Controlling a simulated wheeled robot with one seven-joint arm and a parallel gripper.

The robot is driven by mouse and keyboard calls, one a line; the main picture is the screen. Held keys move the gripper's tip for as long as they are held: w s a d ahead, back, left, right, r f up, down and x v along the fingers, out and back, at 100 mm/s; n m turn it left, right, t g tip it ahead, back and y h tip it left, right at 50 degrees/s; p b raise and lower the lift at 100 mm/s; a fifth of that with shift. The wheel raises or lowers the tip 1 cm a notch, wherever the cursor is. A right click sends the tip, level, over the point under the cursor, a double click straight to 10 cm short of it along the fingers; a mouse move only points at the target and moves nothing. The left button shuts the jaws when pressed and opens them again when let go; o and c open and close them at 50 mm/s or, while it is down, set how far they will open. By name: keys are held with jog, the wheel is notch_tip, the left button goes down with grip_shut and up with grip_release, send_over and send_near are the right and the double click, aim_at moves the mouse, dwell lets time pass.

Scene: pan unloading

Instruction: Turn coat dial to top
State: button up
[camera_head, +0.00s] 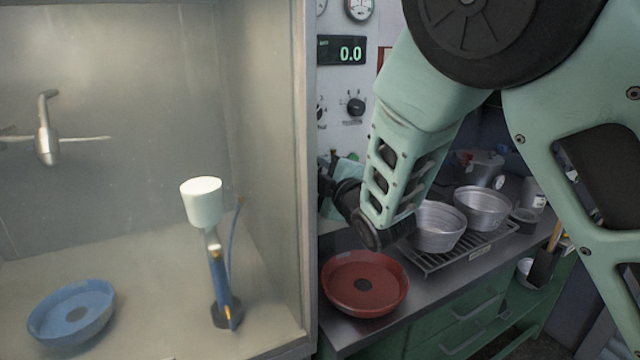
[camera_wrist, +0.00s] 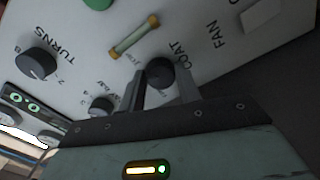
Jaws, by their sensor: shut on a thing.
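The coat dial (camera_wrist: 161,70) is a round black knob on the light control panel, beside the printed word COAT in the wrist view. My gripper (camera_wrist: 160,84) has its two dark fingers closed around the sides of this dial. The fingers hide part of the dial, and I cannot make out where its pointer stands. In the head view my arm reaches to the panel side of the booth, and its wrist hides the fingers and the dial.
The TURNS dial (camera_wrist: 37,64) and a smaller knob (camera_wrist: 101,106) are close by on the panel. A red pan (camera_head: 365,283) lies on the counter below my wrist. Metal pans (camera_head: 437,227) stand on a rack. The booth wall (camera_head: 303,150) rises at the left.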

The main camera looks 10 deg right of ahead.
jog(key=shift+f+m+b, duration=0.15)
jog(key=shift+m+b, duration=0.35)
jog(key=shift+m, duration=0.2)
jog(key=o, duration=0.9)
jog(key=shift+o, duration=0.2)
jog(key=b+v, duration=0.6)
jog(key=v, duration=0.6)
jog(key=shift+f+m, duration=0.15)
jog(key=shift+m, duration=0.15)
jog(key=shift+r+b+v, duration=0.15)
jog(key=shift+b+v, duration=1.2)
jog(key=shift+b, duration=0.7)
jog(key=shift+r+b+v, duration=0.1)
jog(key=shift+b+v, duration=1.3)
jog(key=shift+b, duration=0.6)
